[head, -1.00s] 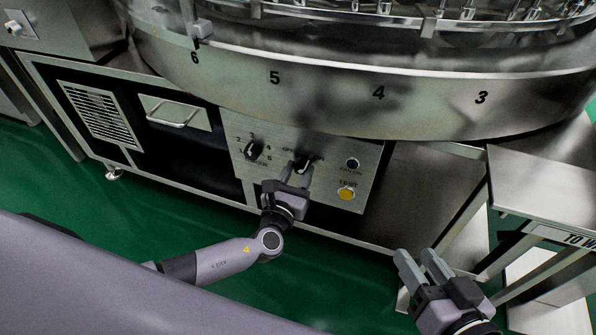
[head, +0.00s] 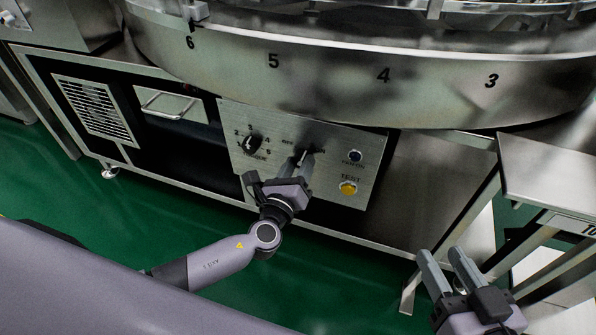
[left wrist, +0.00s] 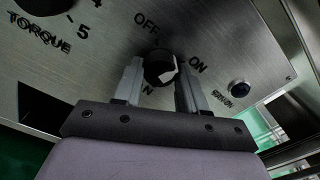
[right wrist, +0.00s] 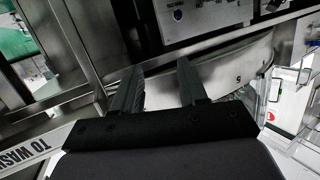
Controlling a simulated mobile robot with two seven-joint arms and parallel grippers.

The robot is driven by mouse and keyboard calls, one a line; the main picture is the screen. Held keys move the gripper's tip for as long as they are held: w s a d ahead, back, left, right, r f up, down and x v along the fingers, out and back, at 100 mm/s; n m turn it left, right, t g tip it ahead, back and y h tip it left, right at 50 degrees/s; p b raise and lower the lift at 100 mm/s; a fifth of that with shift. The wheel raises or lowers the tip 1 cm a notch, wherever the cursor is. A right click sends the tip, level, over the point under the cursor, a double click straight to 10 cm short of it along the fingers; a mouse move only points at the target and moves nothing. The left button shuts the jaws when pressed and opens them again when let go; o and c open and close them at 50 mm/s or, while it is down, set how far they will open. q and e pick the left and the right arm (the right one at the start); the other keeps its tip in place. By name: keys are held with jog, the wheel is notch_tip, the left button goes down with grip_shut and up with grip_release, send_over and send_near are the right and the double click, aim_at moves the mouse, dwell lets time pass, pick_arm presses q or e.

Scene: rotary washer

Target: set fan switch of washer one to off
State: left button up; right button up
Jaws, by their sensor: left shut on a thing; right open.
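The washer's control panel (head: 320,183) carries a black rotary switch (left wrist: 160,68) with OFF and ON labels around it. In the left wrist view its white pointer mark faces right, toward the ON label. My left gripper (head: 298,165) is at this switch, its fingers on either side of the knob and shut on it; it also shows in the left wrist view (left wrist: 160,85). The gripper hides most of the knob in the head view. My right gripper (head: 444,268) is open and empty, well away from the panel at the lower right.
Left of the switch is a numbered torque knob (head: 253,144). Right of it are a dark blue button (head: 355,156) and a yellow TEST button (head: 348,188). The numbered steel drum (head: 330,85) overhangs the panel. A steel side table (head: 548,170) stands at right.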

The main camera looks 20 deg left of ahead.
pick_arm(q)
jog(key=n, duration=0.5)
jog(key=shift+n+b, duration=0.35)
jog(key=shift+n, duration=0.05)
jog(key=n, duration=0.6)
jog(key=shift+w+r+n, duration=0.1)
jog(key=shift+n, duration=0.3)
jog(key=o, duration=1.1)
jog(key=shift+c, duration=0.2)
